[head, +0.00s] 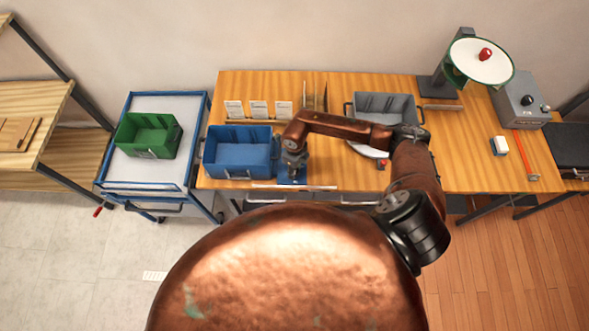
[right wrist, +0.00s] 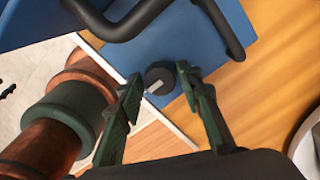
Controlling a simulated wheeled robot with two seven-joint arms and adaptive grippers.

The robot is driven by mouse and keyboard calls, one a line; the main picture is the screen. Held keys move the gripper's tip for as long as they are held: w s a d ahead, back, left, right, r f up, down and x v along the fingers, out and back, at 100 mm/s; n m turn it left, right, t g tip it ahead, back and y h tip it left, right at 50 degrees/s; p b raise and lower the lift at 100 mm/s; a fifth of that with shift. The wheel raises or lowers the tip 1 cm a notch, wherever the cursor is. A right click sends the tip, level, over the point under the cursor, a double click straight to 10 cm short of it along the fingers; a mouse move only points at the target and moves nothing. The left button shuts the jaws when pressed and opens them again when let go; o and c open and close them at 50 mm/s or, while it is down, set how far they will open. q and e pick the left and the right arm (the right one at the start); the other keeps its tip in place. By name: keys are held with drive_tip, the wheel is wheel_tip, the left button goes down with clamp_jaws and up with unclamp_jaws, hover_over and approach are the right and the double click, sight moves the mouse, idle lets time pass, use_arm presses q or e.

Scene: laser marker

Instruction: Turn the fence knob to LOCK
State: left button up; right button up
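A round black knob (right wrist: 160,78) with a short pale mark on its top sits on a blue fixture (right wrist: 185,30) in the right wrist view. The pale mark points toward the lower left of the picture. My right gripper (right wrist: 157,80) is open, with one dark green finger on each side of the knob and its tips close to it. I cannot tell whether either finger touches it. In the head view the blue fixture (head: 291,177) shows at the table's front edge, mostly under my right gripper (head: 293,160). The knob is hidden there. No LOCK lettering is readable. My left gripper is not in view.
Dark bent bars (right wrist: 130,20) rise beside the knob. A blue bin (head: 240,158) stands just left of the fixture. A grey bin (head: 387,107), a lamp (head: 480,62) and a grey control box (head: 522,98) stand to the right. Cards (head: 259,110) stand behind.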

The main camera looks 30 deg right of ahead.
drive_tip(key=c, duration=0.8)
drive_tip(key=shift+o, duration=0.2)
drive_tip(key=shift+f+n+b, duration=0.1)
drive_tip(key=shift+n+b, duration=0.4)
drive_tip(key=shift+b, duration=0.3)
drive_tip(key=n+b, duration=0.8)
drive_tip(key=b, duration=0.2)
drive_tip(key=shift+w+n, duration=0.1)
drive_tip(key=shift+n, duration=0.2)
drive_tip(key=n+b, duration=0.9)
drive_tip(key=shift+b, duration=0.3)
drive_tip(key=n+b, duration=0.2)
drive_tip(key=n, duration=0.1)
drive_tip(key=shift+b, duration=0.35)
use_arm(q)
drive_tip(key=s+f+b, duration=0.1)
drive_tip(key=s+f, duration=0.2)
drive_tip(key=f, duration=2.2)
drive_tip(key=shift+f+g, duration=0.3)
use_arm(e)
drive_tip(key=shift+r+n, duration=0.2)
drive_tip(key=shift+n, duration=0.9)
use_arm(q)
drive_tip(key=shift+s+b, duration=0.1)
drive_tip(key=shift+b, duration=0.2)
